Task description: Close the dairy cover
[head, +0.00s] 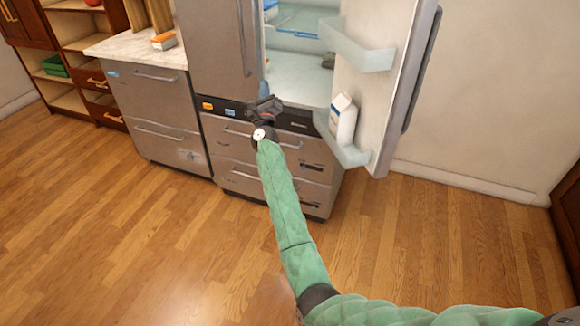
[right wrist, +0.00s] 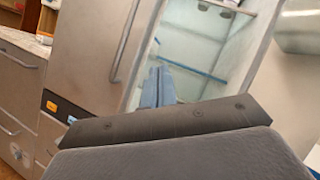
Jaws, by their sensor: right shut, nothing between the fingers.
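The refrigerator's right door (head: 398,90) stands wide open. Its inner side carries translucent bins (head: 358,52), and the lower one holds a white carton (head: 343,118). I cannot make out the dairy cover for sure. A pale box-like part (right wrist: 306,28) at the upper right of the right wrist view may be a door bin or the cover. My right gripper (head: 263,90) is in front of the open compartment, left of the door and apart from it. Its blue fingertips (right wrist: 158,88) are shut and empty in the right wrist view. My left gripper is not in view.
The closed left refrigerator door (head: 215,50) is beside the opening. Closed drawers (head: 285,150) are below. A counter (head: 135,45) with a dishwasher-like drawer unit stands to the left. Glass shelves (head: 300,85) are inside the compartment. The wooden floor (head: 150,240) is clear.

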